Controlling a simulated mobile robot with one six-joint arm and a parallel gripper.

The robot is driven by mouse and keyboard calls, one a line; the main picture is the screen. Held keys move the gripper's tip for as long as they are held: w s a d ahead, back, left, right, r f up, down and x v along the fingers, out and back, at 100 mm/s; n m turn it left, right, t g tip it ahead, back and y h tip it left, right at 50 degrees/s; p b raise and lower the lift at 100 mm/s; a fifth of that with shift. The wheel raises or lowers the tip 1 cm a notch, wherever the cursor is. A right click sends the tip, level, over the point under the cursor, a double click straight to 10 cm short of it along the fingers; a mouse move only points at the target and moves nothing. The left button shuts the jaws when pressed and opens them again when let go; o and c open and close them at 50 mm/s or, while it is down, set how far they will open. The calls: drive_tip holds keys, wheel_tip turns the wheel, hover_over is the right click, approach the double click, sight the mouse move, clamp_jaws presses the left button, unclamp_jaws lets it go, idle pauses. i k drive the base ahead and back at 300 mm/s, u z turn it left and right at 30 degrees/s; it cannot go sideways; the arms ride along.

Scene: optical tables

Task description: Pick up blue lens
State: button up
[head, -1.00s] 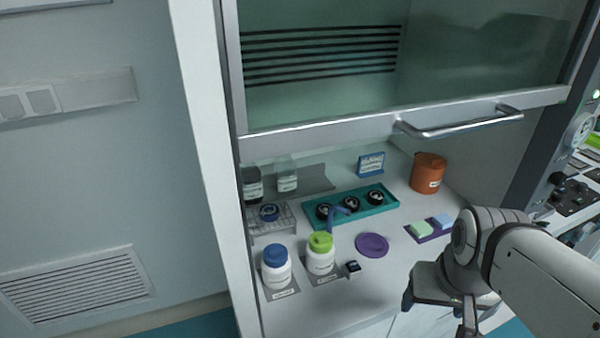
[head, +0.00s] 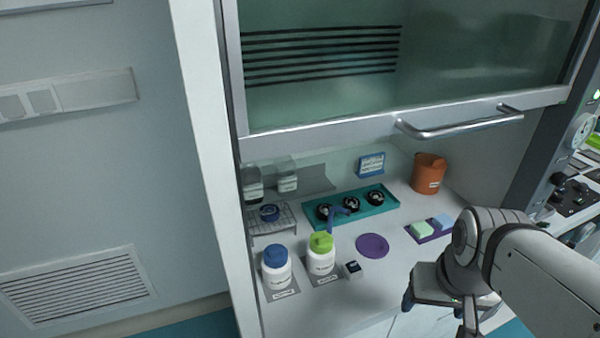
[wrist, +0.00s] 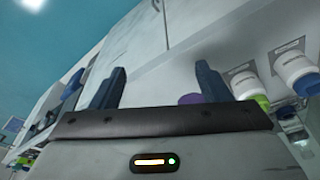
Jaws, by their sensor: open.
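A round blue lens-like piece with a dark rim (head: 270,212) sits on a wire rack (head: 284,222) at the left of the hood's work surface. I take it for the blue lens. My gripper (head: 438,306) is at the front right, outside the hood's front edge and well apart from the lens. In the wrist view its two dark blue fingers (wrist: 161,76) stand wide apart with nothing between them. I cannot make out the lens for sure in the wrist view.
A blue-capped bottle (head: 276,268) and a green-capped bottle (head: 320,256) stand in front of the rack. A teal tray (head: 390,203) holds black round mounts beside a blue pipe-like piece. A purple disc (head: 372,246) lies flat. The raised sash (head: 360,127) hangs above.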

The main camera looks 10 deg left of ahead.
sight(268, 212)
drive_tip(key=u, duration=1.1)
drive_tip(key=i, duration=0.25)
drive_tip(key=z, duration=0.05)
